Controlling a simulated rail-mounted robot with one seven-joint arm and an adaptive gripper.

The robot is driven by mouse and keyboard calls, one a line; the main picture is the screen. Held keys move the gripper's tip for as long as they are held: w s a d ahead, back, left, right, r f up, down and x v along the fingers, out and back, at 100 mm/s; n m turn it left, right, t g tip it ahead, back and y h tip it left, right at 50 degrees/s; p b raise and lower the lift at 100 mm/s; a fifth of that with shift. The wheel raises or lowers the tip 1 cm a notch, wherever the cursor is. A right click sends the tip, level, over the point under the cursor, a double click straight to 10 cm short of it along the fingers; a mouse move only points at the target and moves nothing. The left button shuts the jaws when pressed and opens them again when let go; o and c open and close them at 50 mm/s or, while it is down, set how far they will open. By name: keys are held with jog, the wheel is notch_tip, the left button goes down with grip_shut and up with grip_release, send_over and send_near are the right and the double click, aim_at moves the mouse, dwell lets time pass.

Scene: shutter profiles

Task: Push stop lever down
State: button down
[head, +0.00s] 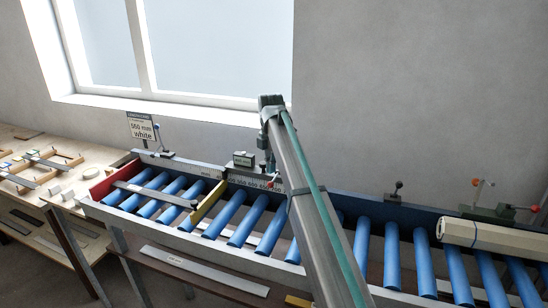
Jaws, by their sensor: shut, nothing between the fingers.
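A yellow stop bar (208,202) lies across the blue rollers of the conveyor in the head view. It stands below and left of a small readout box (243,159) on the scale rail. My gripper (268,170) is small in view beside my arm, just right of the readout box, by the scale. It looks shut and empty, and its fingers are partly hidden. A small red part shows at its lower end; I cannot tell whether it belongs to a lever. I cannot tell which lever is the stop lever.
A grey profile (150,192) lies on the left rollers beside a red end plate (108,187). A cream wrapped bundle (492,239) lies on the right rollers. A sign (140,127) stands at the back left. A wooden workbench (25,150) is at far left.

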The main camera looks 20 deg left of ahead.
notch_tip(320, 180, up, 6)
jog(key=shift+f+p, duration=0.1)
jog(key=shift+p, duration=1.05)
jog(key=shift+s+f, duration=0.1)
